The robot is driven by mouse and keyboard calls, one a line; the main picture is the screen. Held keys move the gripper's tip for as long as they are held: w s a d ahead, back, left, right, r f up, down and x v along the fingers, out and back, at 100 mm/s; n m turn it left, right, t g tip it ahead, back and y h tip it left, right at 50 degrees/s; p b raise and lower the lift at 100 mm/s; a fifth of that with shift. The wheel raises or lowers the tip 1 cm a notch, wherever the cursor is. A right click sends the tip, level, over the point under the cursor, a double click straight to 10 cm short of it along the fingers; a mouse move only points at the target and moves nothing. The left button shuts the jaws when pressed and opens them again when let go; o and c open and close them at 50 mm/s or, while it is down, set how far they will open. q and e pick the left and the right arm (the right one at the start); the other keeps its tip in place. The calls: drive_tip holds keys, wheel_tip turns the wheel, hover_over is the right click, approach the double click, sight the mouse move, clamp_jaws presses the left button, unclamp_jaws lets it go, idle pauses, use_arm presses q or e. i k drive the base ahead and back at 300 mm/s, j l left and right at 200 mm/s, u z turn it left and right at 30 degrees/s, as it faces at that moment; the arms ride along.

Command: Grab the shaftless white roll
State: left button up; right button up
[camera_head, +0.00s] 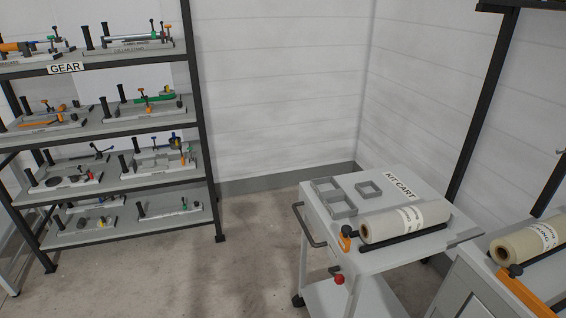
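A white roll (400,220) with a printed label lies on its side on top of the kit cart (430,186), near its front edge. Its left end faces me and shows a round core; no shaft is seen sticking out of it. A black bar (405,239) lies along its front side, with an orange piece (345,238) at the left end. A second, cream-coloured labelled roll (530,241) lies on a grey cabinet at the right edge, partly cut off. Neither of my grippers is in view.
Grey square trays (341,207) sit on the cart behind the roll. The cart has a dark side handle (306,228) and a red knob (338,280). A GEAR shelf (128,136) with several fixtures stands at the left. The floor (240,255) between shelf and cart is clear.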

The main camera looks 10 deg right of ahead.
sight(387, 225)
drive_tip(key=z, duration=1.25)
